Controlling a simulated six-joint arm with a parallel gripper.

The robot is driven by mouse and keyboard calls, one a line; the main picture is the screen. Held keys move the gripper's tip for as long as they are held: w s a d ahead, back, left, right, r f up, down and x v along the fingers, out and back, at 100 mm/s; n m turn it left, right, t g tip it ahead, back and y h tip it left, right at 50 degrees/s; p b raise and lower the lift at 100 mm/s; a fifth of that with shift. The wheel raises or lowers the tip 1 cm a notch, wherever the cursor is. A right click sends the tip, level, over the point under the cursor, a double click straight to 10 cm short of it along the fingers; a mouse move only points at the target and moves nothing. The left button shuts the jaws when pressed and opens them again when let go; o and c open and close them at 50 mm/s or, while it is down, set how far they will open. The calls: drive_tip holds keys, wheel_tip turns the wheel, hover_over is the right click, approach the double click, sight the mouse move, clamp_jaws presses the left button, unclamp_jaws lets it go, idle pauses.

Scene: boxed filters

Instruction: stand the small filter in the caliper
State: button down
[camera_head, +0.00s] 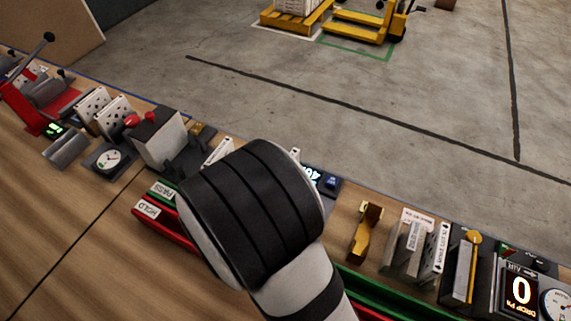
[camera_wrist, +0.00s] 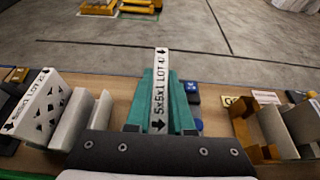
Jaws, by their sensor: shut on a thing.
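The small filter (camera_wrist: 160,88) is a thin white-edged piece lettered "5x5x1 LOT", seen edge-on in the wrist view. My gripper (camera_wrist: 161,100) is shut on it, with a teal finger on each side; the filter stands upright between them. In the head view my black-banded wrist covers the gripper and the held filter. A dark unit with a lit display (camera_head: 312,175) and a blue button (camera_head: 331,183) shows partly behind my wrist; I cannot tell whether it belongs to the caliper. The filter's lower end and what lies under it are hidden.
Left in the wrist view stands another lettered filter (camera_wrist: 36,103) beside grey plates (camera_wrist: 80,120). PASS (camera_head: 162,190) and HOLD (camera_head: 149,209) trays lie left of my wrist.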

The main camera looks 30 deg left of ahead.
drive_tip(key=shift+f, duration=0.55)
drive_tip(key=shift+f, duration=0.3)
drive_tip(key=shift+f, duration=0.95)
drive_tip(key=shift+f, duration=0.25)
drive_tip(key=shift+f, duration=0.75)
drive_tip(key=c, duration=0.7)
unclamp_jaws()
drive_tip(key=shift+s, duration=0.1)
